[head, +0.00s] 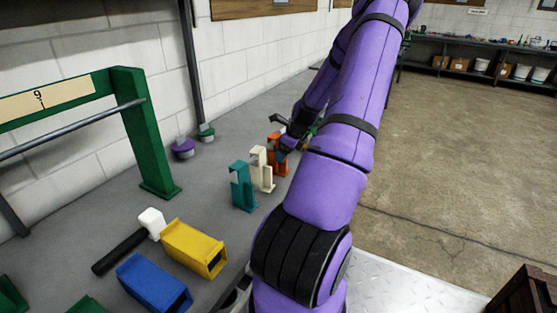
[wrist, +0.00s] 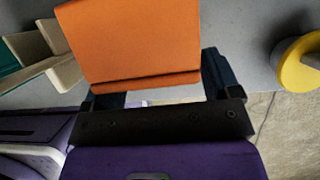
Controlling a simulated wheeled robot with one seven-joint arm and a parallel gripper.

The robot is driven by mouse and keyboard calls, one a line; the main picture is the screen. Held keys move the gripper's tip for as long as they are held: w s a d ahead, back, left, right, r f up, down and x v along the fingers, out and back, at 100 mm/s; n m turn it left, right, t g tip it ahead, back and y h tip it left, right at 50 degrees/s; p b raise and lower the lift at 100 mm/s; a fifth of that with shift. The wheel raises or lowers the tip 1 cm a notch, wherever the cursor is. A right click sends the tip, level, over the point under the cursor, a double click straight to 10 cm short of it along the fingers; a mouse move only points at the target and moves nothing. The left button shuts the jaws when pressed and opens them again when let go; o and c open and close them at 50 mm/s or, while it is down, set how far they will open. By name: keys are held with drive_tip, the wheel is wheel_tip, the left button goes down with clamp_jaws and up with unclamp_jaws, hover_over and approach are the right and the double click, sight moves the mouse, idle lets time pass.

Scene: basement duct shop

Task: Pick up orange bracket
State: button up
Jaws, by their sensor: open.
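The orange bracket (head: 275,142) stands on the grey bench at the end of a row of brackets in the head view, partly hidden by my arm. In the wrist view the orange bracket (wrist: 130,45) is large and close, in front of my gripper (wrist: 172,92). The jaws are open, with dark fingers to either side of the bracket's lower part. Whether the fingers touch it cannot be told. In the head view my gripper (head: 288,135) is at the bracket, mostly hidden by my arm.
A cream bracket (head: 262,170) and a teal bracket (head: 242,186) stand close beside the orange one. A yellow duct piece (head: 193,248), a blue one (head: 153,283) and a mallet (head: 120,251) lie nearer. A yellow round object (wrist: 298,64) sits at the right in the wrist view.

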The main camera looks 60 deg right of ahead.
sight(282, 171)
drive_tip(key=shift+x, duration=1.75)
drive_tip(key=shift+s+d, duration=0.1)
drive_tip(key=c, duration=1.1)
drive_tip(key=shift+r, duration=0.15)
drive_tip(key=shift+r, duration=0.55)
wheel_tip(282, 171, up, 2)
drive_tip(key=shift+r, duration=0.1)
drive_tip(key=s+a+r, duration=0.1)
drive_tip(key=s+a, duration=1)
drive_tip(key=shift+a+r, duration=0.2)
drive_tip(key=shift+r, duration=2.4)
drive_tip(key=shift+a+r, duration=0.15)
drive_tip(key=shift+r, duration=2.45)
